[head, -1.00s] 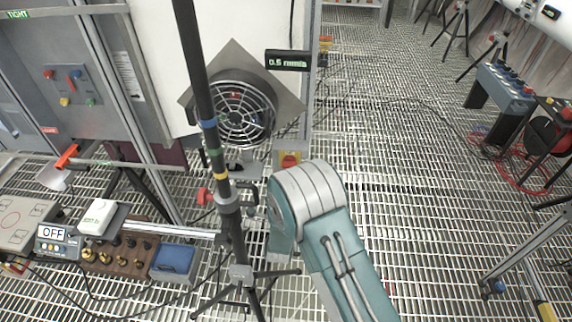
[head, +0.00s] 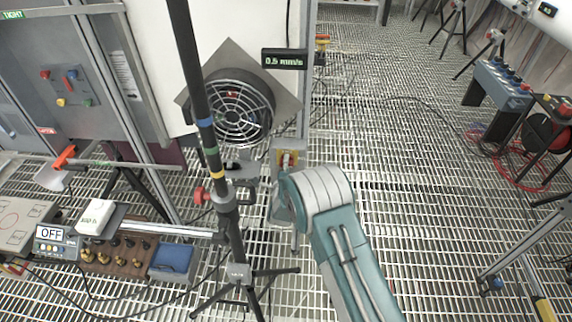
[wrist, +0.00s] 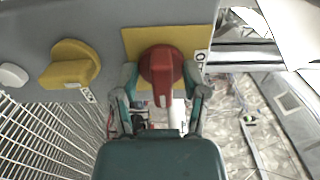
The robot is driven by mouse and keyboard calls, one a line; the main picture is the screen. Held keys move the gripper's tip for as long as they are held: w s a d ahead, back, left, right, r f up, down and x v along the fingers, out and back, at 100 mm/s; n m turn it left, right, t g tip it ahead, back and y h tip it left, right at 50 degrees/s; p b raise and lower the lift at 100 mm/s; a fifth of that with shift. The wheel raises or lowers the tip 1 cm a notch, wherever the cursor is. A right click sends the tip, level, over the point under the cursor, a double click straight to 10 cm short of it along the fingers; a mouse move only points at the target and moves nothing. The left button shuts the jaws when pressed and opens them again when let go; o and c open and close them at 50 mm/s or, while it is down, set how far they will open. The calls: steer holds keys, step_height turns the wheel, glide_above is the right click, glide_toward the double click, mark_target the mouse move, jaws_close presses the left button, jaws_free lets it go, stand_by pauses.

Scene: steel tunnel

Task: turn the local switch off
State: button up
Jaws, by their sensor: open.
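The local switch is a red rotary knob (wrist: 162,68) on a yellow plate (wrist: 138,42), set in a grey panel in the wrist view. Its grip bar points down in the picture, and a white label with marks sits at the plate's right edge. My gripper (wrist: 161,78) is open, with one finger on each side of the knob. I cannot tell whether either finger touches it.
A yellow knob (wrist: 70,66) and a white knob (wrist: 12,75) sit left of the switch on the panel. In the head view a tripod pole (head: 205,120) stands close left of my arm. A fan (head: 238,108) is above. Grating floor (head: 390,180) is open to the right.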

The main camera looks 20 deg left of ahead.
jaws_close()
steer(key=shift+s+f, duration=0.1)
steer(key=n, duration=0.3)
steer(key=shift+n, duration=0.4)
steer(key=n, duration=0.5)
steer(key=shift+f, duration=0.1)
steer(key=n, duration=0.5)
steer(key=shift+s+f+n, duration=0.1)
steer(key=shift+n, duration=1.9)
